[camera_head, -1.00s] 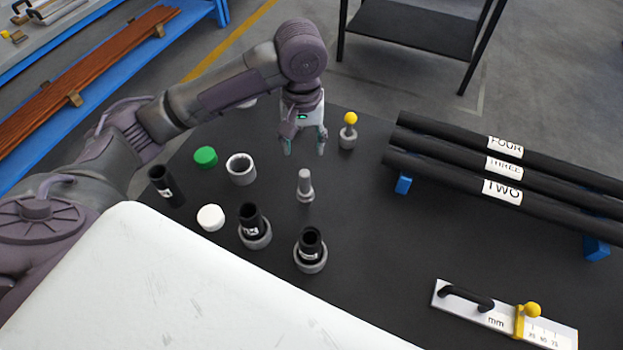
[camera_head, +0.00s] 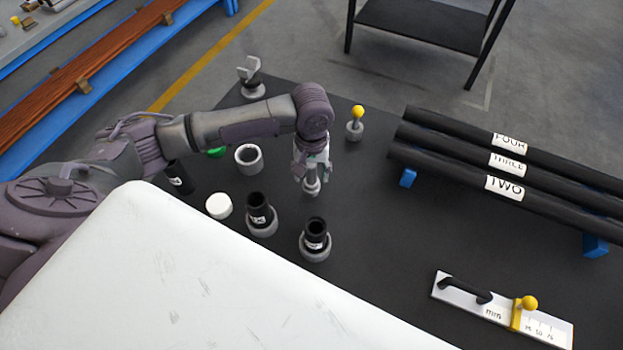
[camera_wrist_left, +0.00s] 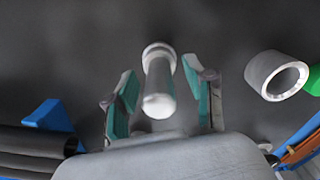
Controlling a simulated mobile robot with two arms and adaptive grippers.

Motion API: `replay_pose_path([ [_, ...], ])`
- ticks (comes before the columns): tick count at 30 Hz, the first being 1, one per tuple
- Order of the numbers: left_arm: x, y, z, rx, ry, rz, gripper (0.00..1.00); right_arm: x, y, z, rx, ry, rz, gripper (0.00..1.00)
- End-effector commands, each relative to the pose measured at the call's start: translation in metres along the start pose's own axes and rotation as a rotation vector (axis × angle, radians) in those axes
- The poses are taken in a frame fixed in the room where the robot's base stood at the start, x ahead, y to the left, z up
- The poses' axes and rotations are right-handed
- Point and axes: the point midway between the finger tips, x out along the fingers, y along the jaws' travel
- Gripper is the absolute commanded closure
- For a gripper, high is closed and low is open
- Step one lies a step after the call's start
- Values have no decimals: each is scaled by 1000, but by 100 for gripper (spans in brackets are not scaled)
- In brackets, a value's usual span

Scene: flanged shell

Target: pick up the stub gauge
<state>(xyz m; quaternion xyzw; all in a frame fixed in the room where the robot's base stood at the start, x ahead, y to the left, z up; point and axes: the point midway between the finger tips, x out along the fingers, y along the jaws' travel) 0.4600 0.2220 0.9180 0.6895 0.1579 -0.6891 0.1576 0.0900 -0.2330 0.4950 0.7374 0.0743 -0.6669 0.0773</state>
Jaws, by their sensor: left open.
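The stub gauge, seemingly the grey stepped peg (camera_head: 312,188), stands upright on the black table; in the head view its upper part is hidden by my gripper. In the left wrist view the peg (camera_wrist_left: 159,87) shows between the two fingers, with a gap on each side. My left gripper (camera_head: 312,174) is right over it, pointing down. In the left wrist view the gripper (camera_wrist_left: 163,95) has its teal-padded fingers apart, not touching the peg. My right gripper is not in view.
A grey ring (camera_head: 249,158), a white cap (camera_head: 219,206) and two black tubes in grey collars (camera_head: 261,222) (camera_head: 315,240) stand nearby. A yellow-ball piece (camera_head: 355,128) stands behind. Labelled black bars (camera_head: 470,175) lie on blue supports at right. The table's middle right is clear.

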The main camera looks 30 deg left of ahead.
Motion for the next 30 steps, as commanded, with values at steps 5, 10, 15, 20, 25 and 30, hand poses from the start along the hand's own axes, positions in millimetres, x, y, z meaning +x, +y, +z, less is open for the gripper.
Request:
replay_pose_path([
  [5,0,0,0,0,0,0,46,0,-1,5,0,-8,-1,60],
  [10,0,0,0,0,0,0,74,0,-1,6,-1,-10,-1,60],
  [15,0,0,0,0,0,0,100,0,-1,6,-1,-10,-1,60],
  [20,0,0,0,0,0,0,100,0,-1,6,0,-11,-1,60],
  [25,-2,0,-1,0,2,2,100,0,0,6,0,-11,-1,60],
  [30,-3,1,-1,0,2,2,100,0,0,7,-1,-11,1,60],
])
